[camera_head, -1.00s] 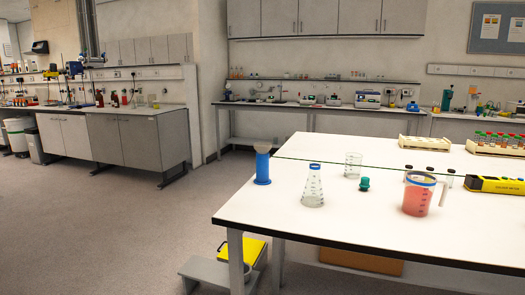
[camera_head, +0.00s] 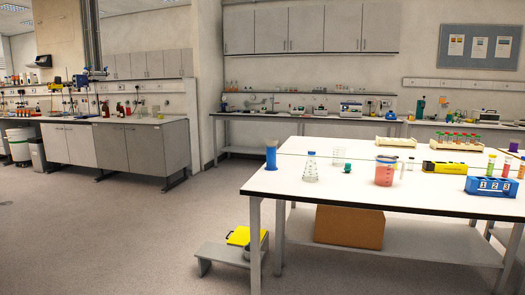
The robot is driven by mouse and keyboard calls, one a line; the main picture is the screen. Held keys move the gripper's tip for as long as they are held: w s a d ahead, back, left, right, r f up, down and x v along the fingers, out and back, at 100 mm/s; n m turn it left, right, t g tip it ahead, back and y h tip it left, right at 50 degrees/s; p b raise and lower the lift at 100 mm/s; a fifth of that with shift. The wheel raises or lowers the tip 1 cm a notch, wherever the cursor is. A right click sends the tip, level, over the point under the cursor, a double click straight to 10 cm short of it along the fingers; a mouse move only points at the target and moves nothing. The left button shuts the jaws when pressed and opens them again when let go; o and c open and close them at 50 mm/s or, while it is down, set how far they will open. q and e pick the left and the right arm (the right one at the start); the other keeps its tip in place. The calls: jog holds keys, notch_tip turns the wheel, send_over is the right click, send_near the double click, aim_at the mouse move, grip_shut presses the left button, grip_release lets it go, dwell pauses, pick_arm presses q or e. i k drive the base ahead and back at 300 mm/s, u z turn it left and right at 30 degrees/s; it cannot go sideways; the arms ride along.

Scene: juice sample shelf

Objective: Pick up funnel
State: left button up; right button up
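A blue cylinder (camera_head: 271,158) stands upright at the left end of the white table. A small pale shape that may be the funnel (camera_head: 271,141) shows at its top, too small to be sure. A clear jug with pink liquid (camera_head: 384,172) stands beyond that. Neither of my grippers is in view.
The white table (camera_head: 330,196) has a clear front left. On its right are a blue numbered rack (camera_head: 491,186), a yellow case (camera_head: 444,167) and a tube rack (camera_head: 458,143). A grey step (camera_head: 215,254) and a cardboard box (camera_head: 349,227) are below. Open floor lies left.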

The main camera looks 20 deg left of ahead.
aim_at(271, 143)
jog(key=u, duration=0.75)
jog(key=i, duration=0.4)
jog(key=u, duration=0.3)
